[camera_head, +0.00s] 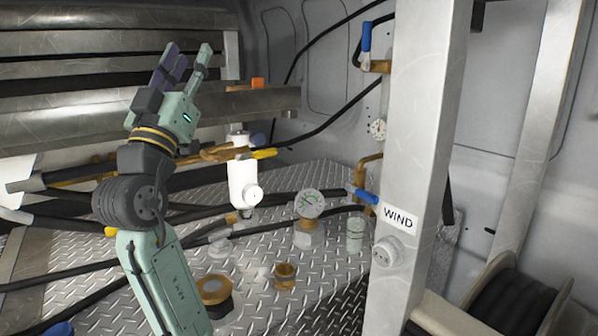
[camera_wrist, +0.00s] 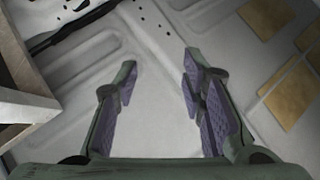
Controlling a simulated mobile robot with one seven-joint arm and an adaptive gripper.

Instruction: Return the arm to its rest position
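My gripper (camera_head: 188,62) is raised in the upper left of the head view, pointing up and away from the diamond-plate deck. Its two fingers with purple pads stand apart, and nothing shows between them. In the wrist view my gripper (camera_wrist: 160,82) is open and empty, facing a pale ribbed panel (camera_wrist: 155,45) some way beyond the fingertips. My green and dark grey arm rises from the bottom of the head view, bent at the dark joint. It hides part of the hoses and deck behind it.
Black hoses, a white filter unit (camera_head: 243,183) and a gauge (camera_head: 309,204) stand right of my arm over the deck (camera_head: 255,258). Metal rails (camera_head: 80,92) lie behind and left. A post (camera_head: 425,120) with a WIND label (camera_head: 398,218) and a hose reel (camera_head: 515,305) are at right.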

